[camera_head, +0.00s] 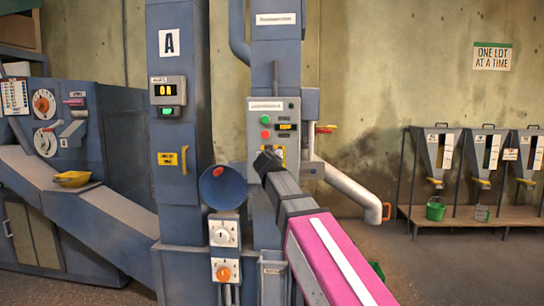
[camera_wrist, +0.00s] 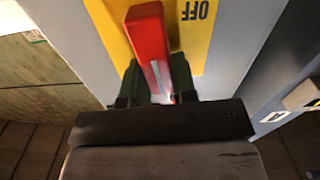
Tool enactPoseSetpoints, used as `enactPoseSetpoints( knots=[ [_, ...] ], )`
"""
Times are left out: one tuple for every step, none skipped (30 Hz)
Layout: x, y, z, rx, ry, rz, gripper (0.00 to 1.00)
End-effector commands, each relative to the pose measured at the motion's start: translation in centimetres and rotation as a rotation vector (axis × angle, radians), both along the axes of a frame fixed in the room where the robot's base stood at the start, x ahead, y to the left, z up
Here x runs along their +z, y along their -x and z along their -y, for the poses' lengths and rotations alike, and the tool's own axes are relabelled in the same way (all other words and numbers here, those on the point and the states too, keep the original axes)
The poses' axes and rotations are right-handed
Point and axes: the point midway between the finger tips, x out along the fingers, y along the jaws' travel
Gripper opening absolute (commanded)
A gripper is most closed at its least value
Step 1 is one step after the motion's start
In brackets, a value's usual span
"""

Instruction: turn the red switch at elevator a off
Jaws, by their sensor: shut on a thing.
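Elevator A is a blue-grey column marked with an A sign (camera_head: 169,43). A control box (camera_head: 257,117) with a green and a red button is on the column to its right. In the head view, my gripper (camera_head: 268,163) is at the yellow plate at the bottom of this box and hides the switch. In the wrist view, the red switch lever (camera_wrist: 147,32) stands between the dark fingers of my gripper (camera_wrist: 156,82), which is shut on it. The yellow plate (camera_wrist: 112,28) behind it bears the word OFF, to the right of the lever.
A display (camera_head: 167,90) under the A sign reads ON, with a green light below. A rack of hoppers (camera_head: 438,150) stands at the right. The floor there is partly clear.

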Motion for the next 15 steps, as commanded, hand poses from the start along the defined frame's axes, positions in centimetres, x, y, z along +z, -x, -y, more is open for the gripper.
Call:
enactPoseSetpoints(
  knots=[
    [0.01,-0.02,-0.09,0.0,0.03,-0.001,0.02],
    [0.01,-0.03,-0.13,0.0,0.051,-0.003,0.02],
    [0.0,-0.02,-0.19,0.0,0.08,-0.005,0.02],
    [-0.01,-0.03,-0.24,0.0,0.103,-0.007,0.02],
    [-0.02,-0.04,-0.29,0.0,0.129,-0.009,0.02],
    [-0.03,-0.05,-0.36,0.0,0.164,-0.012,0.02],
    [-0.05,-0.05,-0.41,0.0,0.19,-0.014,0.02],
    [-0.06,-0.06,-0.46,0.0,0.218,-0.016,0.02],
    [-0.09,-0.06,-0.53,0.0,0.256,-0.019,0.02],
    [-0.1,-0.07,-0.59,0.001,0.285,-0.021,0.02],
    [-0.13,-0.07,-0.64,0.0,0.313,-0.024,0.02],
    [-0.15,-0.08,-0.71,0.001,0.352,-0.027,0.02],
    [-0.19,-0.08,-0.75,0.001,0.38,-0.029,0.02],
    [-0.2,-0.08,-0.79,0.001,0.408,-0.031,0.02],
    [-0.25,-0.1,-0.86,0.0,0.447,-0.034,0.02]
  ],
)
